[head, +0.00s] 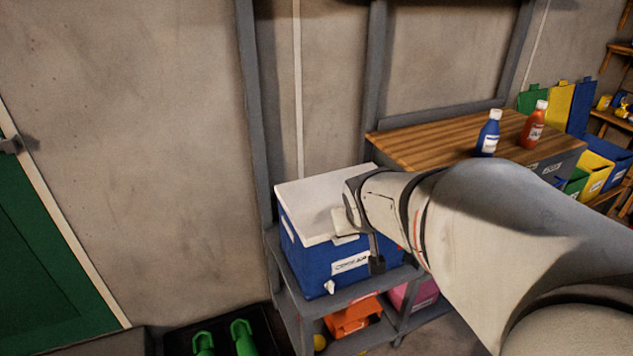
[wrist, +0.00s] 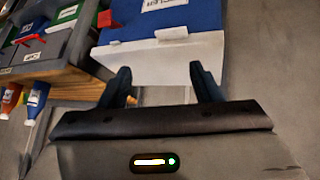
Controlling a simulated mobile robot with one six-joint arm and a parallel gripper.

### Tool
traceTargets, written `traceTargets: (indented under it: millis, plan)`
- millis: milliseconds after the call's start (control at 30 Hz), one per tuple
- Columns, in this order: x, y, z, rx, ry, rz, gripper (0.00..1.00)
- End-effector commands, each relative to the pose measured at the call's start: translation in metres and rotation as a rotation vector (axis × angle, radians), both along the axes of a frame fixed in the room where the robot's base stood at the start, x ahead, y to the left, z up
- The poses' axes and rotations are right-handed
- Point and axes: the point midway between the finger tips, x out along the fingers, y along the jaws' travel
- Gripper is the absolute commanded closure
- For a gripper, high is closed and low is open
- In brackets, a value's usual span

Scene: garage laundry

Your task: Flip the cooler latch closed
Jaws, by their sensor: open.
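The cooler has a blue body (head: 312,258) and a white lid (head: 305,205), which looks down on the body. A small pale tab, apparently the latch (head: 345,239), is at the lid's front edge. In the wrist view the cooler appears inverted, with the tab (wrist: 172,32) at the seam between lid and body. I cannot tell whether it is flipped up or down. My gripper (wrist: 163,78) is open and empty, its two dark fingers apart and pointing toward the lid. The tab lies beyond the fingertips, apart from them. In the head view my arm hides part of the cooler's right side.
A wooden worktop (head: 430,143) to the right carries a blue bottle (head: 488,135) and a red bottle (head: 534,127). Coloured bins stand farther right. The wall left of the cooler is clear.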

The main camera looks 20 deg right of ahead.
Motion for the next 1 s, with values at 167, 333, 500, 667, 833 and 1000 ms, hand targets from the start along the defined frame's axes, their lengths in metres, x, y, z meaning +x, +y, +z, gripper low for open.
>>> traceTargets:
  millis: [167, 333, 500, 667, 833, 1000]
  plan:
    - [0.050, -0.084, -0.067, -0.108, -0.258, -0.019, 0.42]
    - [0.073, -0.142, -0.112, -0.149, -0.487, 0.050, 0.42]
    - [0.071, -0.178, -0.162, -0.099, -0.691, 0.163, 0.42]
    - [0.053, -0.191, -0.194, -0.012, -0.830, 0.254, 0.42]
    - [0.035, -0.196, -0.211, 0.065, -0.921, 0.316, 0.42]
    - [0.034, -0.195, -0.214, 0.096, -0.954, 0.342, 0.42]
